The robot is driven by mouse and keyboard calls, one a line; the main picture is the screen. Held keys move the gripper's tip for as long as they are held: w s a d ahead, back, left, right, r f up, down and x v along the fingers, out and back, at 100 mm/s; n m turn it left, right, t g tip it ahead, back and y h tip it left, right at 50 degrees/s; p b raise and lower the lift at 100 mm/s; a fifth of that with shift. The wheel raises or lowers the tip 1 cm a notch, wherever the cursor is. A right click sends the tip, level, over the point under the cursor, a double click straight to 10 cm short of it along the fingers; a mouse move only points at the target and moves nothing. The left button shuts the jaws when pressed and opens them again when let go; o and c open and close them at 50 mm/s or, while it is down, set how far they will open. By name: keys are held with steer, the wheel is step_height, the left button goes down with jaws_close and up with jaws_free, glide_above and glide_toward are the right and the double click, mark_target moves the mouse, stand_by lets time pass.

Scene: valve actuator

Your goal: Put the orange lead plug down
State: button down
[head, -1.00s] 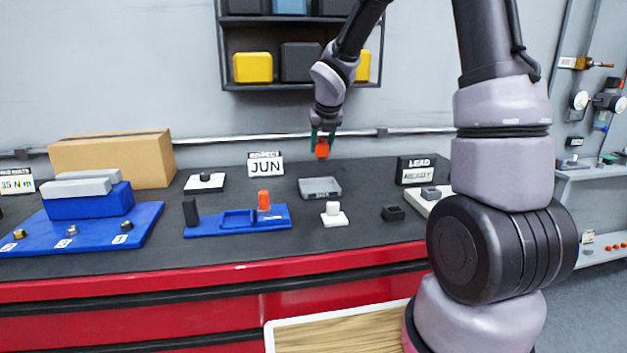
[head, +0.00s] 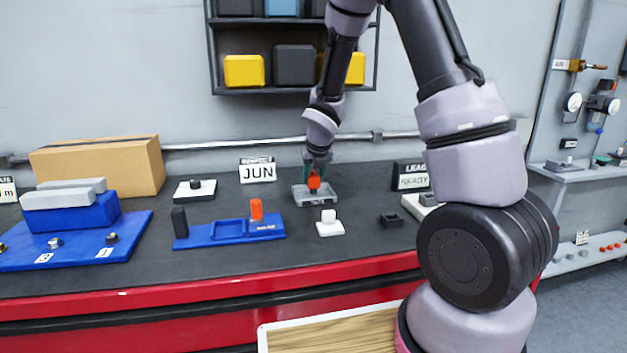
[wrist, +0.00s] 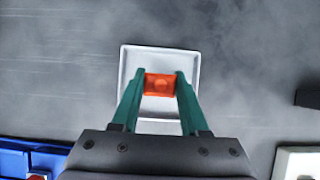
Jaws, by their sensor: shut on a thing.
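The orange lead plug (head: 314,183) is between the green fingers of my gripper (head: 314,170). In the wrist view my gripper (wrist: 161,84) is shut on the plug (wrist: 161,86), with one finger on each side. The plug is over a shallow grey tray (head: 329,198), within its outline. The tray also shows in the wrist view (wrist: 158,57) as a pale square around the plug. I cannot tell whether the plug touches the tray's floor.
A blue fixture (head: 205,241) with an orange peg (head: 256,209) stands to the left front. A white block with a knob (head: 329,227) and a small black block (head: 391,220) are in front. A JUN sign (head: 258,170) and a LEAD READY sign (head: 411,175) stand nearby.

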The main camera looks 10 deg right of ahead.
steer(key=shift+f, duration=0.4)
steer(key=shift+c, duration=2.1)
jaws_free()
steer(key=shift+f, duration=0.1)
